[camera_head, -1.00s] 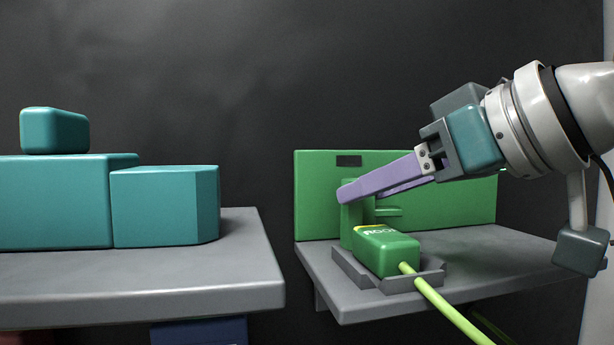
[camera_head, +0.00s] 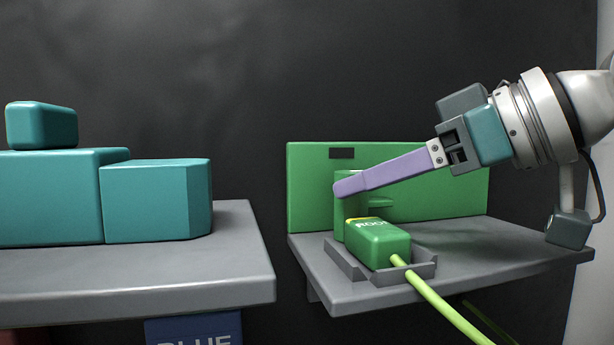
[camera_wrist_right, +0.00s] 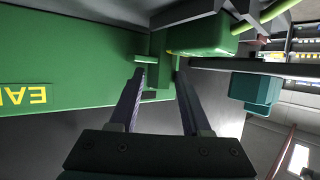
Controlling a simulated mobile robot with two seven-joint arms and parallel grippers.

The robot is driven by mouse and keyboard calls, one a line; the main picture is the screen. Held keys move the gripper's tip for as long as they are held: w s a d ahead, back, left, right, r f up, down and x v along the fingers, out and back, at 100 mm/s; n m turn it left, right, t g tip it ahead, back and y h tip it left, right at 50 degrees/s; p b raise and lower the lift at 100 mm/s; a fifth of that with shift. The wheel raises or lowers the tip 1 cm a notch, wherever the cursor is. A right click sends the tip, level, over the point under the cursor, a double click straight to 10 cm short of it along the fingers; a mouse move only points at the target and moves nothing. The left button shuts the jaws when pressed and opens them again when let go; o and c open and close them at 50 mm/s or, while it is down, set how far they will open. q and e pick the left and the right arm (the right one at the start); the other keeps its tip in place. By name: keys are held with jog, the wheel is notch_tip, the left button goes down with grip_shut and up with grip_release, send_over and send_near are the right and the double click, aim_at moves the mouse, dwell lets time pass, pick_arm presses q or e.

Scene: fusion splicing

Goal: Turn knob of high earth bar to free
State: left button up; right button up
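The green upright cylinder (camera_head: 347,212), which looks like the knob, stands in front of a green panel (camera_head: 310,172). A short green bar sticks out to its right. My right gripper (camera_head: 337,188) reaches in from the right, its purple fingers at the cylinder's upper part. In the right wrist view the two fingers (camera_wrist_right: 160,72) are spread apart, with green parts (camera_wrist_right: 148,58) showing between the tips. I cannot tell whether they touch. Part of a yellow label shows on the panel (camera_wrist_right: 70,60) in that view. My left gripper is not in view.
A green box with a "ROO" label (camera_head: 377,245) sits in a grey holder (camera_head: 358,272) before the cylinder, with a yellow-green cable (camera_head: 440,305). The grey shelf (camera_head: 500,245) is clear at right. Teal blocks (camera_head: 155,203) stand on the left shelf (camera_head: 130,275).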

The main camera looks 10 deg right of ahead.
jog(key=o, duration=0.4)
jog(key=shift+s, duration=0.1)
jog(key=shift+s+d+r, duration=0.2)
jog(key=shift+s+d, duration=0.05)
jog(key=v, duration=0.2)
jog(key=b+v, duration=0.1)
jog(key=v, duration=0.4)
jog(key=shift+d+f+b, duration=0.1)
jog(key=shift+f+b, duration=0.2)
jog(key=shift+b, duration=0.05)
jog(key=shift+b+v, duration=0.5)
jog(key=shift+v, duration=0.55)
jog(key=shift+r, duration=0.2)
